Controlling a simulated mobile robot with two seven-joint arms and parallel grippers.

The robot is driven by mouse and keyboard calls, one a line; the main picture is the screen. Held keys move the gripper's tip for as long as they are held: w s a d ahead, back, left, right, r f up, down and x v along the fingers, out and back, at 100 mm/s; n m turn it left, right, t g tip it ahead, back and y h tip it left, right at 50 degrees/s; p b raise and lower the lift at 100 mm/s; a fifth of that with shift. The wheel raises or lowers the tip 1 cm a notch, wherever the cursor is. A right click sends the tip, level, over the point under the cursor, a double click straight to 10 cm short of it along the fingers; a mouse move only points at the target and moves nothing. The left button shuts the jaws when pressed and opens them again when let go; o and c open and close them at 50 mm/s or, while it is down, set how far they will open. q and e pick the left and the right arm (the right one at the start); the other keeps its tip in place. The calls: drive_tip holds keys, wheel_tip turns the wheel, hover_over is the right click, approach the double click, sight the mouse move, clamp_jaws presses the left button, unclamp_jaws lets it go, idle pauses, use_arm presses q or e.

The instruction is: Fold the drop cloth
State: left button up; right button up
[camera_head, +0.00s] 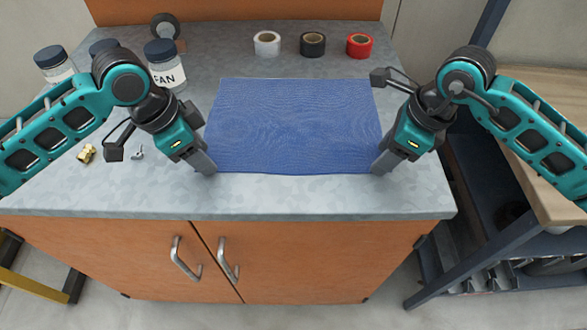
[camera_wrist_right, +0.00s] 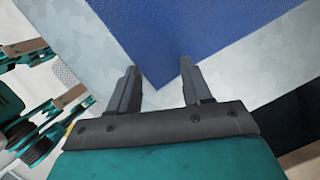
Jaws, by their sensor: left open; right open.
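The blue drop cloth (camera_head: 293,125) lies flat and spread out on the grey worktop (camera_head: 330,196). My left gripper (camera_head: 207,168) is at the cloth's near left corner, pointing down. My right gripper (camera_head: 382,168) is at the near right corner. In the right wrist view the cloth (camera_wrist_right: 190,30) narrows to a corner between the two open fingers of my right gripper (camera_wrist_right: 158,92). The left gripper's fingers overlap in the head view, and I cannot see whether they touch the cloth.
Rolls of tape in white (camera_head: 267,43), black (camera_head: 312,44) and red (camera_head: 359,45) stand behind the cloth. Jars, one labelled FAN (camera_head: 168,76), and small brass fittings (camera_head: 87,153) are at the left. A shelf unit (camera_head: 500,215) stands right of the cabinet (camera_head: 300,255). The worktop's front strip is clear.

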use_arm(q)
drive_tip(key=shift+f, duration=0.1)
use_arm(e)
drive_tip(key=shift+f, duration=0.1)
idle(0.3)
use_arm(q)
clamp_jaws()
use_arm(e)
drive_tip(key=shift+s+f, duration=0.15)
clamp_jaws()
idle(0.5)
